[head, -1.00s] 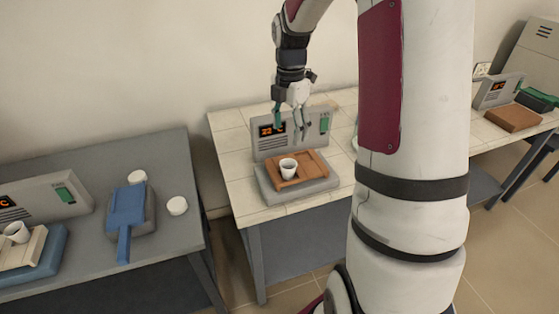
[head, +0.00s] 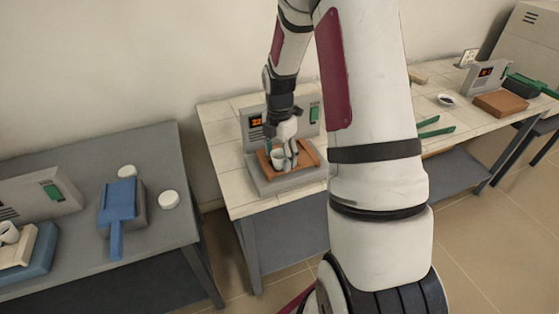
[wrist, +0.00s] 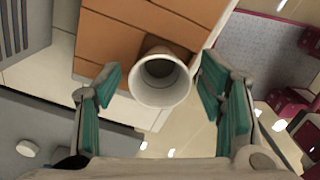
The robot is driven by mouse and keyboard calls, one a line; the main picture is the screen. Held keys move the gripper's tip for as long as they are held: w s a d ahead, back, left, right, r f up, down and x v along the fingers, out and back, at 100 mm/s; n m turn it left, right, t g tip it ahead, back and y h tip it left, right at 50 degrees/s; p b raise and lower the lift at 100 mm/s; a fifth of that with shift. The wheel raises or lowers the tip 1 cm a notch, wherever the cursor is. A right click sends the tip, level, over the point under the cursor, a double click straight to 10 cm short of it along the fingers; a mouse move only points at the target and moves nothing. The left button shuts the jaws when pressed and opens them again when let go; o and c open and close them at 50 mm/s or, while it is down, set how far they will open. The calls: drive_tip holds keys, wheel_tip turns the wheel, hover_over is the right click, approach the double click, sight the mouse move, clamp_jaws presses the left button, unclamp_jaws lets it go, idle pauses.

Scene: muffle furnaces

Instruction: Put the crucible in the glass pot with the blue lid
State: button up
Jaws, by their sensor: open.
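The crucible, a small white cup (head: 278,157), stands upright on the brown slab (head: 310,157) at the front of a grey box with an orange display on the middle table. My gripper (head: 288,158) is down at the cup. In the wrist view my gripper (wrist: 159,78) is open, with a green-padded finger on each side of the cup (wrist: 160,92); gaps show between pads and cup. On the left table a grey container carries a blue lid with a long handle (head: 118,205); I cannot tell whether it is glass.
Two white round pieces (head: 127,171) (head: 168,200) lie near the blue lid. Another white cup (head: 9,232) stands at the far left. Green tongs (head: 436,130) and a dark-filled dish (head: 446,99) lie right of my arm.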

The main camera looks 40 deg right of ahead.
drive_tip(key=shift+f, duration=0.2)
drive_tip(key=c, duration=1.3)
drive_tip(key=shift+r, duration=0.1)
